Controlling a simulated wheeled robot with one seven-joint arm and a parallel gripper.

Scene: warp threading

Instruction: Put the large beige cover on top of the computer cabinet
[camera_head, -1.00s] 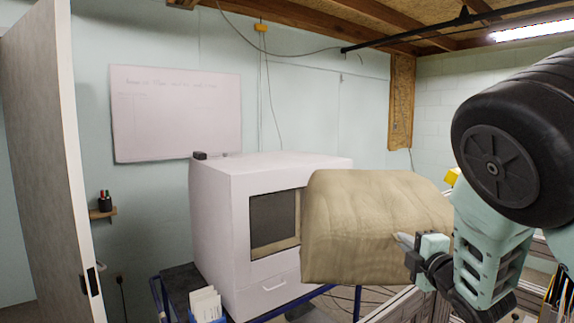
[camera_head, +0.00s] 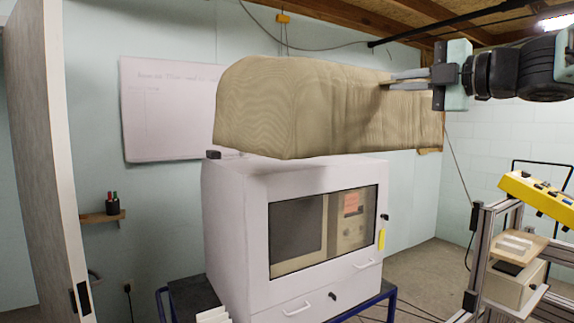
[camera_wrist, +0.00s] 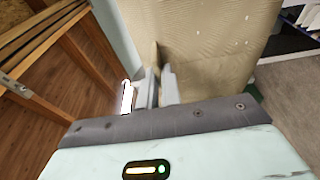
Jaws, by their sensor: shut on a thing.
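The large beige cover (camera_head: 310,105) hangs in the air over the white computer cabinet (camera_head: 240,215), its lower edge close above the cabinet's top. My gripper (camera_head: 392,82) is shut on the cover's upper right side. In the wrist view my gripper (camera_wrist: 160,85) pinches a fold of the cover (camera_wrist: 215,45). The cover spans most of the cabinet's width and overhangs it to the right. The cabinet's window, drawer handles and yellow tag show below. Most of the cabinet's top is hidden behind the cover.
A small black object (camera_head: 212,155) sits at the cabinet top's left edge. The whiteboard (camera_head: 165,115) is on the wall behind. A metal frame with a yellow panel (camera_head: 540,195) stands at the right. The cabinet rests on a blue-framed cart (camera_head: 165,300).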

